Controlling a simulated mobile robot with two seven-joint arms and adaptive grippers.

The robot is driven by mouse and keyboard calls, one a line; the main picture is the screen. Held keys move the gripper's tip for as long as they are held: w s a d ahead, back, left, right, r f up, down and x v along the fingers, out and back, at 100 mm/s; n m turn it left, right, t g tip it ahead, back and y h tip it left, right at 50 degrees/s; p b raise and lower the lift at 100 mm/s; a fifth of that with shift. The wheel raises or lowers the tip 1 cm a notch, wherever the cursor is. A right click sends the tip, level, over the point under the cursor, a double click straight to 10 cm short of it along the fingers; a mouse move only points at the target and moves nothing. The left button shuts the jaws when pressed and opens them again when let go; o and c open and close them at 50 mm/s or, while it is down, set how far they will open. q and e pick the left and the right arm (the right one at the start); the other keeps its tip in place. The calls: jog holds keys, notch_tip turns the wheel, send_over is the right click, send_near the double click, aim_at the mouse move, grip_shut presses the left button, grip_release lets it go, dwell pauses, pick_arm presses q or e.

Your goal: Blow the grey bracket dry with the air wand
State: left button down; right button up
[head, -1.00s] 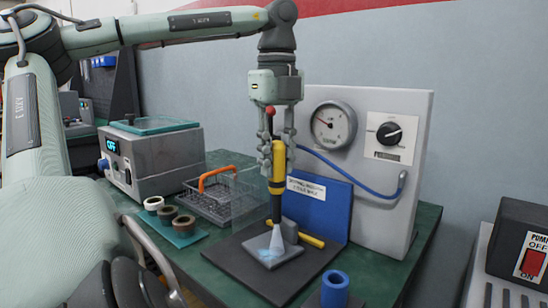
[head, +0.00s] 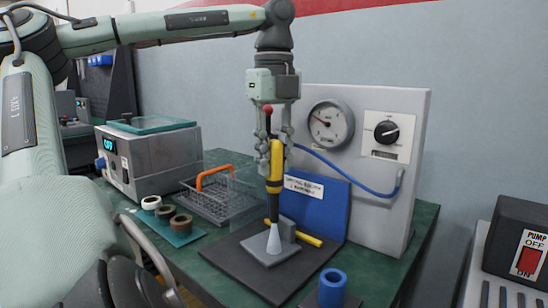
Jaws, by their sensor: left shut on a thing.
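The grey bracket (head: 290,252), a flat plate with an upright lug, lies on the dark mat (head: 240,258). My left gripper (head: 276,150) is shut on the yellow and black air wand (head: 276,182). The wand points straight down with its red tip at the top. A pale cone spreads from its nozzle onto the bracket's plate. The nozzle is just above the plate. No wet patch shows on the visible part of the plate. My right gripper is not in view.
A blue hose (head: 340,171) runs to the grey gauge panel (head: 408,205). A wire basket (head: 215,203), several rings (head: 166,214) and a bath (head: 160,150) are left; a blue cylinder (head: 333,288) is in front.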

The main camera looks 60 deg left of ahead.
aim_at(274, 140)
pick_arm(q)
notch_tip(274, 140, up, 5)
jog(key=p, duration=0.4)
dwell(0.3)
dwell(0.4)
